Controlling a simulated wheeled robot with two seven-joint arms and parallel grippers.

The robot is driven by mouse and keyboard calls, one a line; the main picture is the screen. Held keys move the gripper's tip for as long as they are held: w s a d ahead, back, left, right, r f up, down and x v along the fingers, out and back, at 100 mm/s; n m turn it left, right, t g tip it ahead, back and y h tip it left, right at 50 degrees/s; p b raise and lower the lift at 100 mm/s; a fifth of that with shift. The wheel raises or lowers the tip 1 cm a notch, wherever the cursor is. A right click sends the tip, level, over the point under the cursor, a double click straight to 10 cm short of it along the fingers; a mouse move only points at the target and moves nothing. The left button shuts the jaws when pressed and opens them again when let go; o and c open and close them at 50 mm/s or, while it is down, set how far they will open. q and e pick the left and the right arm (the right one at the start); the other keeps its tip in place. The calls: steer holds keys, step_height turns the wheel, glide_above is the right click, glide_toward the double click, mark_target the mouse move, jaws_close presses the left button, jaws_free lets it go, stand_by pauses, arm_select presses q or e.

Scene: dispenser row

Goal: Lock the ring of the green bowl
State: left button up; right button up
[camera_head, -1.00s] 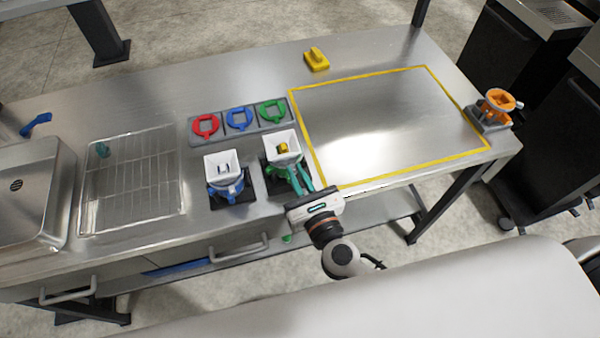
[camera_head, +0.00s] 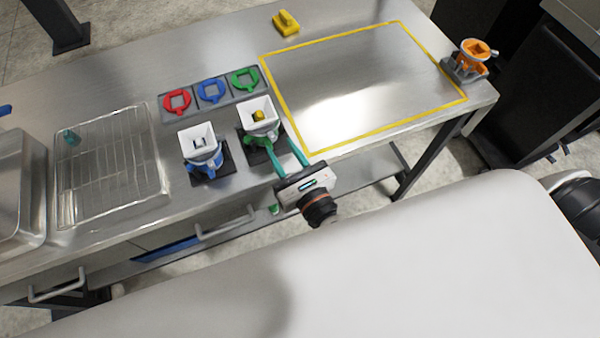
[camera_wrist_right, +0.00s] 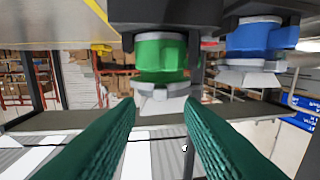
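The green bowl, a white square hopper (camera_head: 258,113) over a green ring (camera_head: 262,139), stands on a dark base at the table's front edge. A yellow piece (camera_head: 259,115) sits in the hopper. My left gripper is out of view.
A blue-ringed bowl (camera_head: 201,153) stands close on the left. Red (camera_head: 177,101), blue (camera_head: 212,90) and green (camera_head: 245,79) rings lie in a grey tray behind. A wire rack (camera_head: 108,170) is left; a yellow-taped area (camera_head: 360,85) is clear. An orange-ringed unit (camera_head: 474,56) is far right.

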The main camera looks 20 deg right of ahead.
steer(key=s+d+b, duration=0.1)
steer(key=s+b, duration=0.2)
steer(key=s, duration=0.5)
steer(key=shift+s+d, duration=0.2)
steer(key=shift+s, duration=0.2)
steer(key=s+d+f+m+g+h, duration=0.1)
steer(key=d+f+m+g, duration=0.3)
steer(key=f, duration=0.8)
steer(key=s+d+f+m+g+h, duration=0.15)
steer(key=f+m, duration=0.45)
steer(key=f, duration=0.6)
steer(key=s+d+f+m+g, duration=0.2)
steer(key=f+m+g, duration=0.25)
steer(key=f, duration=0.75)
steer(key=s+d+f+m+g, duration=0.2)
steer(key=s+f+m+g, duration=0.1)
steer(key=s+f+m, duration=0.5)
steer(key=s+d+f+m+g, duration=0.3)
steer(key=s+f+m, duration=0.6)
steer(key=m, duration=0.3)
steer(key=shift+s+m+g, duration=0.35)
steer(key=shift+s+g, duration=0.05)
steer(key=shift+s, duration=0.05)
